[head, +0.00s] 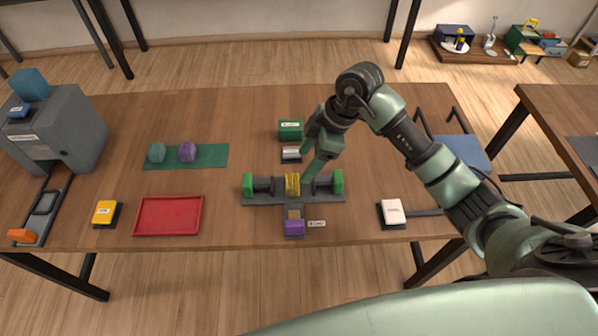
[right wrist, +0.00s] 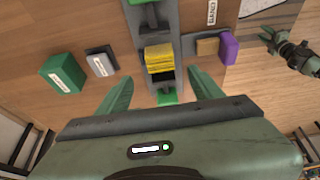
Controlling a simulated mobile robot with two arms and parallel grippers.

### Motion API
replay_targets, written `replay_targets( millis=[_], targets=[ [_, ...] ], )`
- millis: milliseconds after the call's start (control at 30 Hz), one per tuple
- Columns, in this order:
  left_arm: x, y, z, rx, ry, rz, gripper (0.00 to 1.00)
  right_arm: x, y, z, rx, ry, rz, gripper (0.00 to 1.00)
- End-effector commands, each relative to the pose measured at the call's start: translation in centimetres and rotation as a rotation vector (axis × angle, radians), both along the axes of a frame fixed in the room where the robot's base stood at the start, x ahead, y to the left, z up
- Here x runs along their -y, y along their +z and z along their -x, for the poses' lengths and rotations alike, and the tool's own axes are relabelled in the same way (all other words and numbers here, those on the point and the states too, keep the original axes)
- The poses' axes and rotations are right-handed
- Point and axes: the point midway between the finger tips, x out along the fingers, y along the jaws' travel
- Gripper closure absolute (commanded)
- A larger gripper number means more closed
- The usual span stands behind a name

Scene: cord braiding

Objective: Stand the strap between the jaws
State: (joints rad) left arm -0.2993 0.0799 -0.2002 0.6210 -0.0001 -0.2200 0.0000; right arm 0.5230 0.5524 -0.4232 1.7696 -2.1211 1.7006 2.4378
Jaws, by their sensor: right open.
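The yellow strap (head: 292,185), ribbed like a small wound bundle, sits on the dark fixture (head: 262,200), between its two dark jaws with green ends (head: 247,184) (head: 338,181). In the right wrist view the strap (right wrist: 159,58) lies in the grey channel, with a dark gap beside it. My right gripper (head: 307,178) is over the fixture by the strap. In the right wrist view its fingers (right wrist: 160,78) are spread wide on either side of the channel, with nothing held. My left gripper seems to show small at that view's right edge (right wrist: 271,35); its state is unclear.
A purple block (head: 294,227) is at the fixture's front, and a green box (head: 290,130) and small grey block (head: 291,153) stand behind. A white-topped block (head: 393,211) lies right. A red tray (head: 169,232), green mat (head: 215,155) and yellow block (head: 105,212) lie left.

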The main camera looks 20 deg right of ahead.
Motion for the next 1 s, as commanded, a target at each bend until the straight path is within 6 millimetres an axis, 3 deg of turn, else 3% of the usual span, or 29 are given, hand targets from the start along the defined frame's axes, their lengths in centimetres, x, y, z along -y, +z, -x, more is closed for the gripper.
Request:
replay_targets(
  millis=[100,300,833,933,1000],
  targets=[
    [0.0,-0.3,0.0,-0.001,0.000,0.000,0.64,0.9,2.0,0.2,0.003,0.000,0.002,0.34],
    [0.0,-0.4,0.1,-0.001,0.000,0.000,0.64,1.5,3.7,0.4,0.001,0.000,0.001,0.34],
    [0.0,-0.4,0.1,-0.002,0.000,0.000,0.64,1.5,3.9,0.5,-0.001,0.000,0.000,0.34],
    [0.0,-0.4,0.1,-0.002,0.000,0.000,0.64,0.6,3.9,0.6,0.016,0.027,-0.035,0.34],
    [-0.1,-0.5,0.1,-0.002,0.000,0.000,0.64,-1.6,4.1,0.8,0.055,0.082,-0.113,0.34]
  ],
)
